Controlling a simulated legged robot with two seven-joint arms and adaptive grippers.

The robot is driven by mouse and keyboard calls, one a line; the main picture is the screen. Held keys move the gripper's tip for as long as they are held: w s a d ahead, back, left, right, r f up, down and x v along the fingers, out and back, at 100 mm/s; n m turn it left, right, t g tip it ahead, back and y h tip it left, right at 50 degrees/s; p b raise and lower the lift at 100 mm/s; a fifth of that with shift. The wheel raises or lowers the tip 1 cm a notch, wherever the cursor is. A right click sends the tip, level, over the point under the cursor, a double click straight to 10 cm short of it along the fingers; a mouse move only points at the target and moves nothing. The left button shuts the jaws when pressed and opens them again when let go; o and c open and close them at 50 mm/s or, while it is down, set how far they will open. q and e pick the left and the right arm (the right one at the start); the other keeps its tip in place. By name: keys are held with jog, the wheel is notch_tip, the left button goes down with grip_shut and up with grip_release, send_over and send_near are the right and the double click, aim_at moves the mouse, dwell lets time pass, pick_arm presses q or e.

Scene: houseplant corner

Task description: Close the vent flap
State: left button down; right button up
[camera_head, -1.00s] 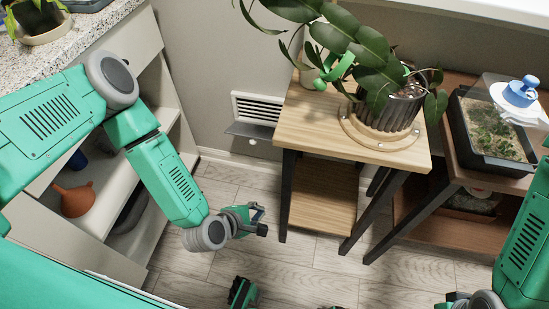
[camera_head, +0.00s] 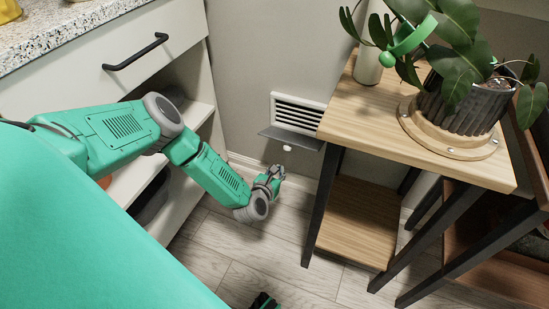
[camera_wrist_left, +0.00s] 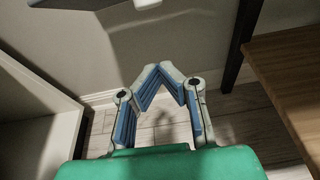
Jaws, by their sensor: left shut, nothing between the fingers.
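The white slatted vent (camera_head: 299,112) is set low in the grey wall, left of the wooden plant stand. Its grey flap (camera_head: 291,138) juts out below the slats, hinged down and open, with a small pale knob (camera_head: 287,148) under its front edge. My left gripper (camera_head: 277,171) is just below the flap and knob, apart from them. In the left wrist view its blue-padded fingers (camera_wrist_left: 172,72) are shut with nothing between them. The flap's underside (camera_wrist_left: 80,4) and the knob (camera_wrist_left: 147,3) show at the top edge there.
The wooden stand (camera_head: 368,109) with a potted plant (camera_head: 461,104) is close right of the vent; its dark leg (camera_head: 322,206) stands near my gripper. A white cabinet (camera_head: 153,45) with open shelves is on the left. Bare floor (camera_head: 240,252) lies between them.

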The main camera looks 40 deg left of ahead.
aim_at(292, 142)
pick_arm(q)
jog(key=w+r, duration=0.1)
jog(key=w, duration=0.2)
jog(key=w+a+r, duration=0.1)
jog(key=shift+w+r+b, duration=0.15)
jog(key=shift+r+b, duration=0.15)
jog(key=shift+b, duration=0.1)
jog(key=shift+r, duration=0.1)
